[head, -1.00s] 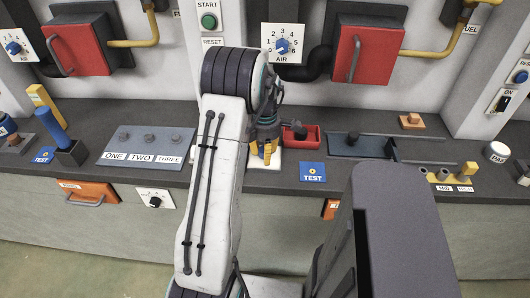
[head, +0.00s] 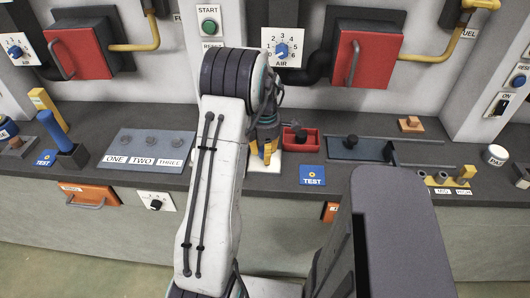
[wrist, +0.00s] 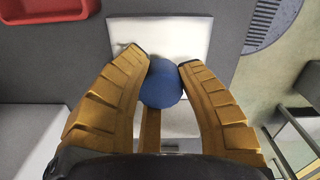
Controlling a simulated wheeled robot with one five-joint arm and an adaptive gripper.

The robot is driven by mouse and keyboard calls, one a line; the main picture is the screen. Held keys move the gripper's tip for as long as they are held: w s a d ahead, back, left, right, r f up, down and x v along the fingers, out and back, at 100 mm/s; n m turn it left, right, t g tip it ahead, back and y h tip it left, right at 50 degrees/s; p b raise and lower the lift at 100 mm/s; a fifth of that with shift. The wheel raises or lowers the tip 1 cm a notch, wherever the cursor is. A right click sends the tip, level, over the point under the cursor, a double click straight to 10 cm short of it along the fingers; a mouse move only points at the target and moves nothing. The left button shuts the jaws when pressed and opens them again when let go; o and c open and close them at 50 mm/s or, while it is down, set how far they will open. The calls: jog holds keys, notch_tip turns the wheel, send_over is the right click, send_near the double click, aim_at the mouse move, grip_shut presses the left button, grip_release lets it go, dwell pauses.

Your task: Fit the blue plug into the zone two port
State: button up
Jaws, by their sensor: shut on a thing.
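My gripper (head: 263,153) points down over a white plate (head: 268,167) on the bench. In the wrist view its two yellow fingers (wrist: 164,68) are shut on the blue plug (wrist: 162,86), whose round blue top shows between the fingertips. The plate also lies beneath it in the wrist view (wrist: 160,42). Whether the plug touches the plate I cannot tell. The plug is hidden in the head view. The grey port panel, labelled ONE, TWO and THREE (head: 120,146), is left of my arm. The zone two port (head: 151,140) is its middle round fitting, with nothing standing in it.
A blue handle (head: 54,131) stands upright left of the panel. A dark slotted block (head: 360,150) lies farther right. The bench between panel and handle is narrow.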

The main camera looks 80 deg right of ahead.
jog(key=shift+f+b, duration=0.65)
jog(key=shift+f, duration=0.25)
jog(key=shift+r, duration=0.1)
dwell(0.4)
jog(key=o, duration=1.6)
jog(key=shift+r, duration=0.15)
jog(key=shift+r+p, duration=2.25)
jog(key=shift+r, duration=0.6)
